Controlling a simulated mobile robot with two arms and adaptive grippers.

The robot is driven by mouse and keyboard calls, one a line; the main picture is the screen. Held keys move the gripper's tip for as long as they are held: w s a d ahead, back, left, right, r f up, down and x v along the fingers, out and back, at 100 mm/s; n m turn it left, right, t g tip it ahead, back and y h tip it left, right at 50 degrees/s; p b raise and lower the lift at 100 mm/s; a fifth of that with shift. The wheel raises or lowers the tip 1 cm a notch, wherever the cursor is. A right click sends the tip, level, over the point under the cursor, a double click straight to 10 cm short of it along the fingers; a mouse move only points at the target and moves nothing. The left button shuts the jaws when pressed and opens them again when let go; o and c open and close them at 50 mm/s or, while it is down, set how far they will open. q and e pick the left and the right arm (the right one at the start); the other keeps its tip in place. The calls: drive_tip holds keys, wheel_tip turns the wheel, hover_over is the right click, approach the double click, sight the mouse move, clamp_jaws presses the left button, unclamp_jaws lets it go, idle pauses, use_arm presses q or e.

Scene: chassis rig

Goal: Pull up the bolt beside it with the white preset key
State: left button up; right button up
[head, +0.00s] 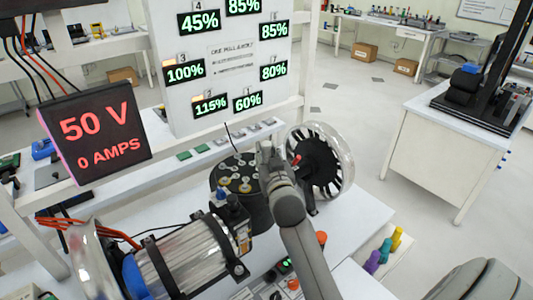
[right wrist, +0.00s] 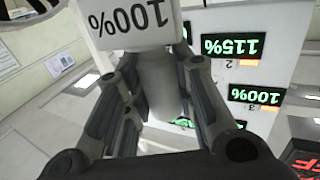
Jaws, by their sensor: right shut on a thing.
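My right gripper (head: 267,156) is over the right edge of a round black hub (head: 240,198) in the head view. Several pale bolts (head: 238,182) stand on the hub's top. In the right wrist view my right gripper (right wrist: 157,70) is shut on the white preset key (right wrist: 130,22), whose broad end reads 100% upside down. Its pale grey shaft (right wrist: 162,88) lies between the fingers. The key is hidden in the head view, and I cannot tell whether it touches a bolt. My left gripper is not in view.
A clear-rimmed black wheel (head: 322,160) stands close right of the gripper. A clear-cased motor (head: 185,262) lies at front left. A white board (head: 222,35) with percentage displays stands behind. A 50 V, 0 AMPS screen (head: 95,130) is at left. Purple (head: 372,262), green and yellow pieces stand at right.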

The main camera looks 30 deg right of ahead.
sight(266, 143)
drive_tip(key=shift+f+b, duration=0.75)
drive_tip(key=shift+f, duration=0.3)
idle(0.9)
drive_tip(key=shift+s+f, duration=0.1)
drive_tip(key=shift+f, duration=0.25)
idle(0.4)
wheel_tip(266, 143, up, 8)
drive_tip(key=p, duration=0.7)
drive_tip(key=shift+f, duration=0.1)
idle(0.6)
